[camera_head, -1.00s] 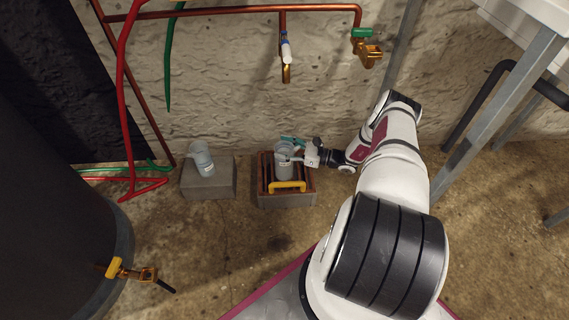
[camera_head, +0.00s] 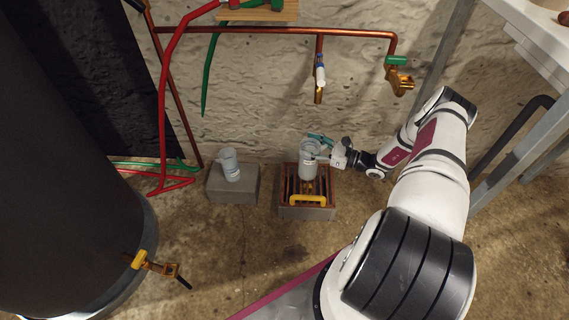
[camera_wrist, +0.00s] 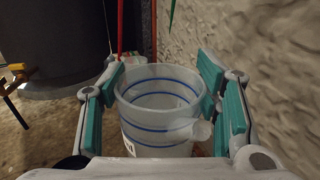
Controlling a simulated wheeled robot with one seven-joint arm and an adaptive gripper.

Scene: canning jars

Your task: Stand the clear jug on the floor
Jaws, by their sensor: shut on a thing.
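A clear jug (camera_head: 307,167) is in my gripper (camera_head: 322,150), over the slatted rack in the head view. In the wrist view the same jug (camera_wrist: 158,125) is upright, with blue bands and a handle stub on its near right side. The teal-padded fingers of my gripper (camera_wrist: 162,100) stand on either side of its upper wall. The jug looks empty. Its base is hidden in the wrist view, and a small gap under it is hard to judge. The bare floor (camera_head: 240,240) lies in front of the rack.
A second clear jug (camera_head: 230,166) stands on a grey block (camera_head: 234,192) to the left. A dark tank (camera_head: 60,170) is at left; copper taps (camera_head: 319,75) hang above.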

